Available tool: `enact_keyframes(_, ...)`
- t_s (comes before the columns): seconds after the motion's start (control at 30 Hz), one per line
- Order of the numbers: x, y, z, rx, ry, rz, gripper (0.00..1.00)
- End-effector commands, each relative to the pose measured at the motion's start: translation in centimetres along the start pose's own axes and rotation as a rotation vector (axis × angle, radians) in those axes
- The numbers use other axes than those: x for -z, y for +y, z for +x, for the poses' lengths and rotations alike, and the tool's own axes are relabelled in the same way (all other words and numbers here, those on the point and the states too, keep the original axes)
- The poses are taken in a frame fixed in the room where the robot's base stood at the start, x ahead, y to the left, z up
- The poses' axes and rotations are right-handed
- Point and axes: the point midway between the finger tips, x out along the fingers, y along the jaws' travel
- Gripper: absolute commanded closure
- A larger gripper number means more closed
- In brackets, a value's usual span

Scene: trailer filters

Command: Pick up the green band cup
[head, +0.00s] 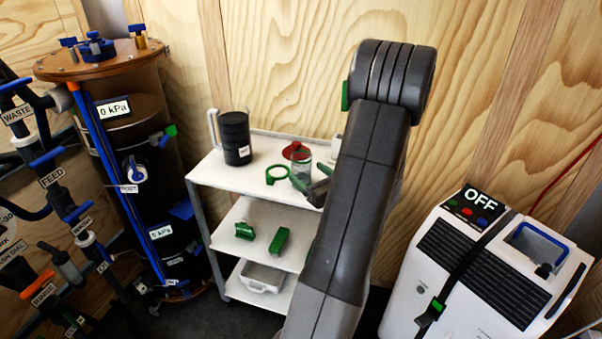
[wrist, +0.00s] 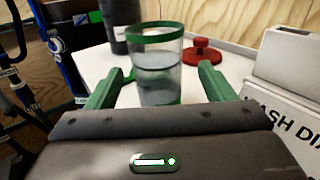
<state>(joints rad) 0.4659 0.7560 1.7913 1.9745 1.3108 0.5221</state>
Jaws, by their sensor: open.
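The green band cup (wrist: 158,62) is a clear cup with a green band round its rim. It stands upright on the white top shelf. In the wrist view it is between the green fingers of my gripper (wrist: 159,72), which are open with a gap visible on each side. In the head view, the cup (head: 303,167) shows at the right of the top shelf, partly hidden behind my gripper (head: 311,178). My arm hides the right end of the shelf.
The white cart (head: 240,177) also holds a dark jug (head: 235,138), a green ring (head: 277,174) and a red lid-like piece (wrist: 202,52) behind the cup. A white labelled box (wrist: 285,95) is close on the right in the wrist view. Green parts (head: 279,241) lie on the middle shelf.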

Motion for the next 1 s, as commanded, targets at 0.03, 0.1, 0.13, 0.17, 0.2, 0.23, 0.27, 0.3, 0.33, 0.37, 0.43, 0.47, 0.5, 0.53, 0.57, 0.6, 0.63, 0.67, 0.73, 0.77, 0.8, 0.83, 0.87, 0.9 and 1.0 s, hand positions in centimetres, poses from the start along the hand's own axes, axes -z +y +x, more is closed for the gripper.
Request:
enact_keyframes(0.03,0.0,0.1,0.2,-0.001,0.000,0.000,0.24)
enact_keyframes(0.1,0.1,0.1,0.7,-0.002,0.000,0.001,0.24)
enact_keyframes(0.13,0.1,0.1,1.0,-0.002,-0.001,0.001,0.24)
enact_keyframes(0.17,0.2,0.2,1.4,-0.002,-0.001,0.001,0.24)
enact_keyframes(0.2,0.3,0.3,2.0,-0.004,0.000,0.001,0.24)
enact_keyframes(0.23,0.4,0.3,2.5,-0.004,0.000,0.001,0.24)
enact_keyframes(0.27,0.5,0.3,3.0,-0.003,0.000,0.001,0.24)
enact_keyframes(0.3,0.6,0.4,3.6,-0.004,0.000,0.002,0.24)
enact_keyframes(0.33,0.5,0.4,4.0,-0.004,-0.001,0.001,0.24)
enact_keyframes(0.37,0.5,0.3,4.4,-0.003,-0.001,0.000,0.24)
enact_keyframes(0.43,0.5,0.3,5.1,-0.001,-0.001,0.000,0.24)
enact_keyframes(0.47,0.5,0.3,5.2,-0.001,-0.001,0.000,0.24)
enact_keyframes(0.5,0.5,0.3,5.4,-0.001,-0.001,0.000,0.24)
enact_keyframes(0.53,0.5,0.3,5.5,0.000,-0.001,0.000,0.24)
enact_keyframes(0.57,0.5,0.3,5.5,0.000,-0.001,0.000,0.24)
enact_keyframes(0.6,0.5,0.3,5.5,0.000,-0.001,0.001,0.24)
enact_keyframes(0.63,0.5,0.3,5.5,0.000,-0.001,0.001,0.24)
enact_keyframes(0.67,0.5,0.3,5.5,0.000,-0.001,0.001,0.24)
enact_keyframes(0.73,0.5,0.3,5.4,0.000,0.000,0.001,0.26)
enact_keyframes(0.77,0.5,0.3,5.4,0.000,0.000,0.001,0.32)
enact_keyframes(0.8,0.5,0.3,5.4,0.000,0.000,0.001,0.40)
enact_keyframes(0.83,0.5,0.3,5.4,0.000,0.000,0.001,0.46)
enact_keyframes(0.87,0.5,0.3,5.4,0.000,0.000,0.001,0.52)
enact_keyframes(0.9,0.5,0.3,5.4,0.000,0.000,0.001,0.59)
enact_keyframes(1.0,0.5,0.3,5.4,0.000,0.000,0.001,0.77)
